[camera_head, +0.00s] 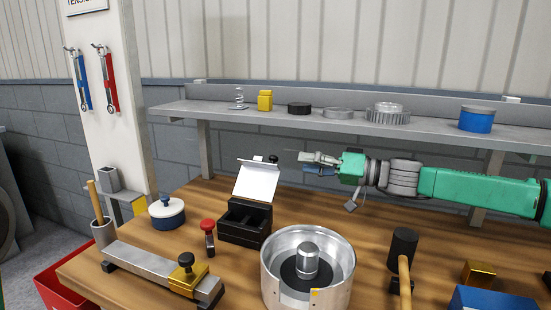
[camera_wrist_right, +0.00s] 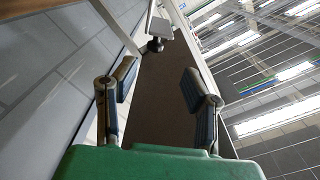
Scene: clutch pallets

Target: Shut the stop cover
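A black box (camera_head: 245,222) stands on the wooden bench, with its white-faced cover (camera_head: 257,181) standing open, tilted up at the back. A small black knob (camera_head: 273,158) shows at the cover's top edge. My right gripper (camera_head: 312,162) is in the air to the right of the raised cover, apart from it, pointing left. In the right wrist view its two fingers (camera_wrist_right: 160,98) are spread with nothing between them. A pale plate with a dark knob (camera_wrist_right: 155,44), apparently the cover, shows beyond the fingers. My left gripper is out of view.
A red-topped knob (camera_head: 208,226) and a blue-and-white round container (camera_head: 166,213) stand left of the box. A metal drum (camera_head: 344,264) and a hammer (camera_head: 404,250) are to the front right. A grey shelf (camera_head: 220,112) with several parts runs behind.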

